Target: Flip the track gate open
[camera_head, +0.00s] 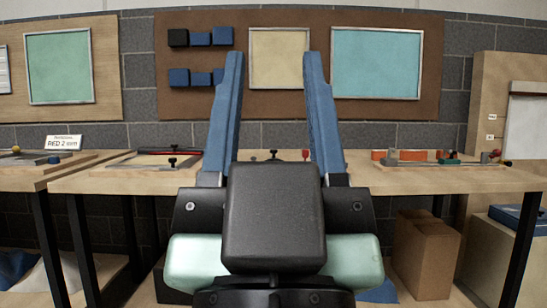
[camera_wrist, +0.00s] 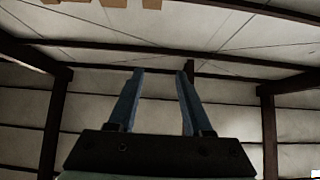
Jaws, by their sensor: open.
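My gripper (camera_head: 272,55) is open and empty, its two blue fingers pointing up in front of the workbench (camera_head: 360,180). In the wrist view my gripper (camera_wrist: 160,71) points at the ceiling, with nothing between the fingers. I cannot tell for sure which part is the track gate. A low fixture (camera_head: 435,158) with orange blocks, a green piece and a red knob lies on the bench at the right. Another flat fixture (camera_head: 165,152) with a red and black bar lies at the left. My gripper touches neither. Small knobs at the bench's middle are partly hidden behind my gripper.
A sign (camera_head: 65,142) stands near the left bench's edge. A cardboard box (camera_head: 424,255) stands under the bench at the right. Pinboards and blue bins (camera_head: 200,39) are on the back wall. A wooden cabinet (camera_head: 495,110) stands at the far right.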

